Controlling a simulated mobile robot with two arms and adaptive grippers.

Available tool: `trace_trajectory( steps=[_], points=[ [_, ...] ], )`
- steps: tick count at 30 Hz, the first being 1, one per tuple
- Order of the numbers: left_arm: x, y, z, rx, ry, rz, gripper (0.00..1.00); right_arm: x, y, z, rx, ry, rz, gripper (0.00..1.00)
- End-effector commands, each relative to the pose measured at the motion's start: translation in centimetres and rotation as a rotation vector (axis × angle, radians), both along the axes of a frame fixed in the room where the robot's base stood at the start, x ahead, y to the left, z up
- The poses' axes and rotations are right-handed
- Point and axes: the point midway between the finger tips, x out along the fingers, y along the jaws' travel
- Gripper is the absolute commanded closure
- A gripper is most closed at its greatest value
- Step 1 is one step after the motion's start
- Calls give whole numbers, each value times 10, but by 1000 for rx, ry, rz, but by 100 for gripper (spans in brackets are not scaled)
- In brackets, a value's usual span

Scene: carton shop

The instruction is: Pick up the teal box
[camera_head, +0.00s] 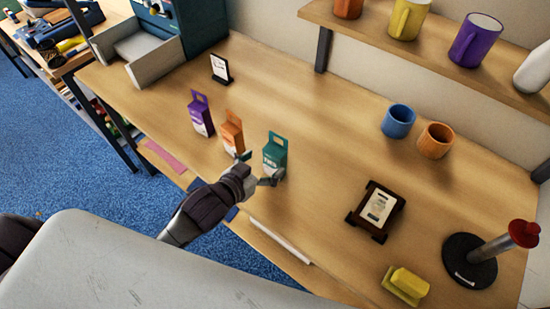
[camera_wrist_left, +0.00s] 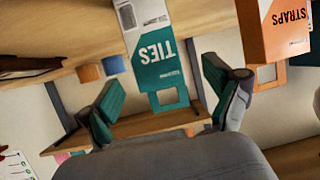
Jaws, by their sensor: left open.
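The teal box (camera_head: 275,152) stands upright on the wooden table in the head view, at the right end of a row of hang-tab cartons. In the left wrist view the teal box (camera_wrist_left: 156,50) appears upside down with the word TIES and its tab with a slot. My left gripper (camera_head: 257,170) is close in front of the box, at its lower left. In the left wrist view the left gripper (camera_wrist_left: 162,92) has its fingers spread, with the box's tab between and beyond them. Nothing is gripped. My right gripper is not seen.
An orange box (camera_head: 232,132) stands just left of the teal box, and a purple box (camera_head: 200,116) beyond it. A blue mug (camera_head: 397,121), an orange mug (camera_head: 435,141) and a dark framed stand (camera_head: 376,209) are to the right. The table between is clear.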

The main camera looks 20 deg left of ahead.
Motion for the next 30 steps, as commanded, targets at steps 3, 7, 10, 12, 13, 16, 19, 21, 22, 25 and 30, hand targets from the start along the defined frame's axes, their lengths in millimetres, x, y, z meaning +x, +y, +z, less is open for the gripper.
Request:
trace_trajectory(
  steps=[3, 7, 10, 12, 13, 16, 19, 21, 22, 25, 30],
  points=[
    [6, -2, -2, 0, 0, 1, 10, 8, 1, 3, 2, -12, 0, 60],
    [19, -8, -5, 0, 0, 0, 10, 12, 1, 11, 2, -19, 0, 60],
    [32, -13, -11, 0, 0, 1, 10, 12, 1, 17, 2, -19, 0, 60],
    [40, -15, -16, 0, 0, 1, 10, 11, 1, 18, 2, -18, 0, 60],
    [43, -16, -18, 0, 0, 0, 10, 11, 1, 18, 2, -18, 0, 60],
    [48, -18, -21, 0, 0, 0, 10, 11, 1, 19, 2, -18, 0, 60],
    [49, -18, -22, 0, 0, 0, 10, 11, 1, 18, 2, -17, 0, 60],
    [48, -18, -22, 0, 0, 0, 10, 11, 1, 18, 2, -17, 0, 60],
    [48, -18, -22, 0, 0, 0, 10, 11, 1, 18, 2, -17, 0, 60],
    [48, -18, -22, 0, 0, 0, 22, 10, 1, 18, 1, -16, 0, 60],
    [48, -18, -22, 0, 0, 0, 50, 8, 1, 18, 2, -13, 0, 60]
  ],
)
